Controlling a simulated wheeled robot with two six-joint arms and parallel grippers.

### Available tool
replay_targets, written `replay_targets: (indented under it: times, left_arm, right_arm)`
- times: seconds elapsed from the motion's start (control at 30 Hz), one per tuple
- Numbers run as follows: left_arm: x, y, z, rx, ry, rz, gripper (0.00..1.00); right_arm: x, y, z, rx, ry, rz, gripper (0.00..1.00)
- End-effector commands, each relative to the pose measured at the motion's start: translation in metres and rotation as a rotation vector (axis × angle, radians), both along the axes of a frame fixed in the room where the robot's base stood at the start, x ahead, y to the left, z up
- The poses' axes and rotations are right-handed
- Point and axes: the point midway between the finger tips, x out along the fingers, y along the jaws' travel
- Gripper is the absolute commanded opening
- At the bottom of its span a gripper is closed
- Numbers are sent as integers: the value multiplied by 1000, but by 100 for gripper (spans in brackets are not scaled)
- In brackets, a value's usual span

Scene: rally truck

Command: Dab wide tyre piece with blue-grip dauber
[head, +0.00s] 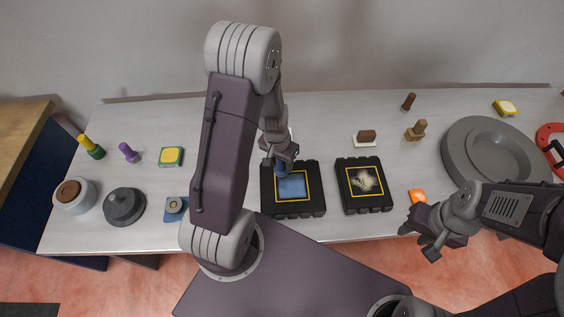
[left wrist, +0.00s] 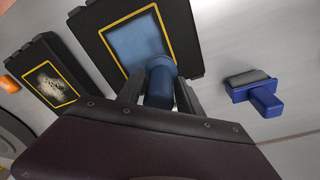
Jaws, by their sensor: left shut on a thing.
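The wide tyre piece seems to be the wider of two black notched pieces (head: 313,208), with a yellow-framed blue panel; it also shows in the left wrist view (left wrist: 190,22). My left gripper (head: 281,163) is shut on the blue-grip dauber (left wrist: 160,85), which also shows in the head view (head: 281,171). The dauber's head is over the panel's near edge in the left wrist view; I cannot tell whether it touches. My right gripper (head: 418,243) is open and empty, in front of the table edge on the right.
A narrower black piece with a picture panel (head: 346,200) stands to the right. An orange block (head: 417,196) and a large grey disc (head: 462,164) lie further right. My left arm hides part of the table.

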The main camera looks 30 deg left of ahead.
Motion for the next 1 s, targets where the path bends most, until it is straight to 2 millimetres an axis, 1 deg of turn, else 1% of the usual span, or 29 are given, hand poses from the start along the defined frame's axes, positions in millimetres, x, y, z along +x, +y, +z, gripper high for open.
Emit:
replay_targets:
  times: [0.03,0.1,0.43,0.73,1.0]
  left_arm:
    - [0,0,-11,0,0,0,0]
    - [0,0,-15,0,0,0,0]
    - [0,0,-14,0,0,0,0]
    - [1,2,-33,0,0,0,0]
    - [1,2,-32,0,0,0,0]
  right_arm:
    - [0,0,-11,0,0,0,36]
    - [0,0,-15,0,0,0,36]
    - [0,0,-14,0,0,0,36]
    - [0,0,-33,0,0,0,36]
    - [0,0,-32,0,0,0,36]
